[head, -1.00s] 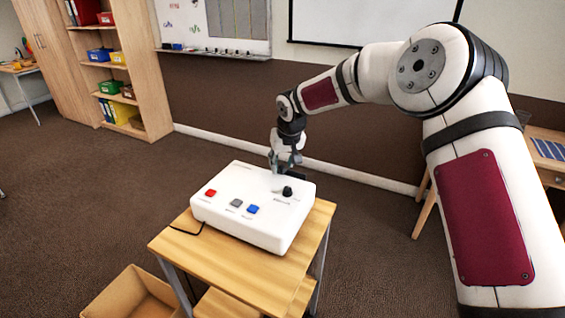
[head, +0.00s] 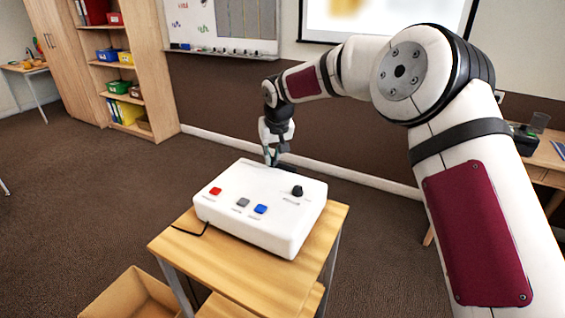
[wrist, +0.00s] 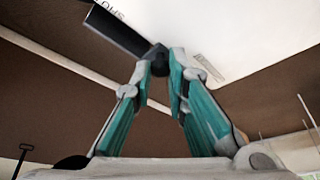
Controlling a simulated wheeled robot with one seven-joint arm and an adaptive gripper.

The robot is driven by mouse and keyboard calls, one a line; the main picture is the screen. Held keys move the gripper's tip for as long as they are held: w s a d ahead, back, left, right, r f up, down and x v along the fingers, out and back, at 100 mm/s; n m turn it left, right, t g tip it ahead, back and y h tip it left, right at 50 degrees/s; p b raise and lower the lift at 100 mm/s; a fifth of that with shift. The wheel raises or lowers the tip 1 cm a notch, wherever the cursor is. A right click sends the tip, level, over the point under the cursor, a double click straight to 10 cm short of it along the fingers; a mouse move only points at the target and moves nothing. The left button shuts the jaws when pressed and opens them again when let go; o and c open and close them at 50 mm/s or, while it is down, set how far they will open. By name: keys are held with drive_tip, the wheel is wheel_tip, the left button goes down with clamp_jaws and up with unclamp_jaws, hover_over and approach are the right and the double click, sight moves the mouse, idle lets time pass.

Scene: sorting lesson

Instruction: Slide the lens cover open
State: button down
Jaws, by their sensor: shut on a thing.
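A white box-shaped projector (head: 225,213) sits on a small wooden table, with red, grey and blue buttons and a black knob (head: 297,191) on top. My gripper (head: 271,162) is at its far edge, and the wrist view shows its teal fingers (wrist: 162,68) closed on a small dark tab. The tab joins a dark flat bar, the lens cover (wrist: 118,31), beside the projector's white case (wrist: 215,35). In the head view only a dark bit of the cover shows behind the far edge. The lens itself is hidden.
The wooden table (head: 250,280) stands on open brown carpet. An open cardboard box (head: 135,295) is at front left. A wall screen (head: 385,18) at the back is lit, with a blurry yellowish patch. A shelf (head: 145,75) stands back left; a desk is at right.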

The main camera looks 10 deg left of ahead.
drive_tip(key=shift+w+a+f, duration=0.1)
drive_tip(key=shift+w+a, duration=0.15)
drive_tip(key=shift+a, duration=0.35)
drive_tip(key=c, duration=1.5)
unclamp_jaws()
drive_tip(key=shift+a, duration=0.1)
drive_tip(key=shift+c, duration=0.2)
drive_tip(key=shift+r, duration=0.2)
drive_tip(key=v, duration=1.1)
drive_tip(key=shift+r, duration=0.4)
drive_tip(key=shift+s, duration=0.15)
